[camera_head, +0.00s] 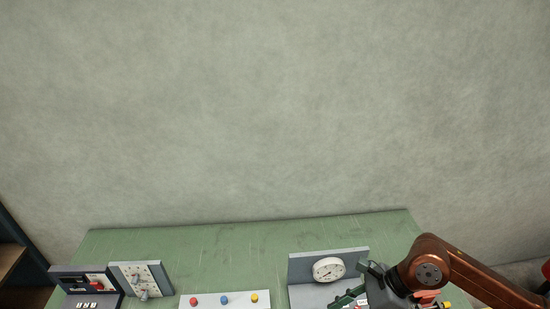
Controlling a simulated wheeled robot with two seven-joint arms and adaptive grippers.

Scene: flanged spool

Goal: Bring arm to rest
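My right arm comes in from the lower right as a copper-coloured link. My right gripper (374,289) is at the bottom edge, over the right side of the green table (220,246), just right of a grey unit with a white dial. Its fingers are partly cut off and overlap dark parts there, so I cannot tell whether it is open or holds anything. My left arm and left gripper are out of view. No flanged spool can be made out.
The grey unit (300,266) carries a round white dial (328,269). A white panel (205,301) has red, blue and yellow buttons. A knob panel (135,275) and a dark box (72,282) stand at the left. A plain wall is behind. The table's back strip is clear.

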